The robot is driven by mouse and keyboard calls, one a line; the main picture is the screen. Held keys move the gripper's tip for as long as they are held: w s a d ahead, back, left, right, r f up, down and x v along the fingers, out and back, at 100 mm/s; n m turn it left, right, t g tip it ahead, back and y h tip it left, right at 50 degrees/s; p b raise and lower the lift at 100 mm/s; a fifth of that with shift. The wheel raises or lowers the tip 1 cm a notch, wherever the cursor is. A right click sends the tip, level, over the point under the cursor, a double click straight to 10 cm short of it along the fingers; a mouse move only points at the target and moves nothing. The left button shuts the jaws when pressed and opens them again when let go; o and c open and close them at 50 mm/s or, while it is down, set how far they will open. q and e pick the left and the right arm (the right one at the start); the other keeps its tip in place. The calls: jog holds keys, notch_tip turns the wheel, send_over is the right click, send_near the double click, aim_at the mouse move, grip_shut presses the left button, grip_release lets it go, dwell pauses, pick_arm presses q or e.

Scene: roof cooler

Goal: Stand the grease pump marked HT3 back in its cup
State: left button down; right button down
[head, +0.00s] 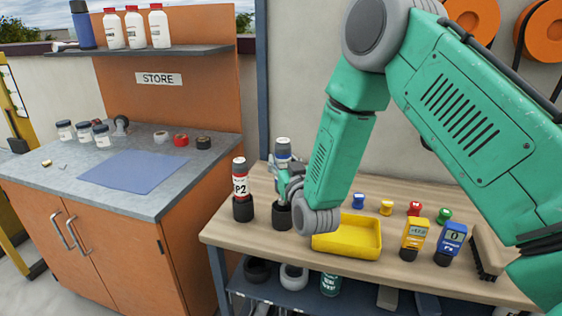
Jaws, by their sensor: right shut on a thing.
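My left gripper is not in view.
A yellow tray (347,237) lies right of the cups on the bench (225,236). Yellow and blue meters (415,235), small coloured caps and a brush (489,252) are further right. A teal can (330,284) is on the lower shelf. The orange STORE counter (190,185) is at left.

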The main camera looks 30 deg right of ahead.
jog(key=shift+f, duration=0.15)
jog(key=shift+f+b, duration=1.05)
jog(key=shift+f, duration=0.45)
jog(key=shift+f+b, duration=0.8)
jog(key=shift+f, duration=0.25)
dwell(0.5)
jog(key=shift+f+b, duration=0.85)
jog(key=shift+f, duration=0.05)
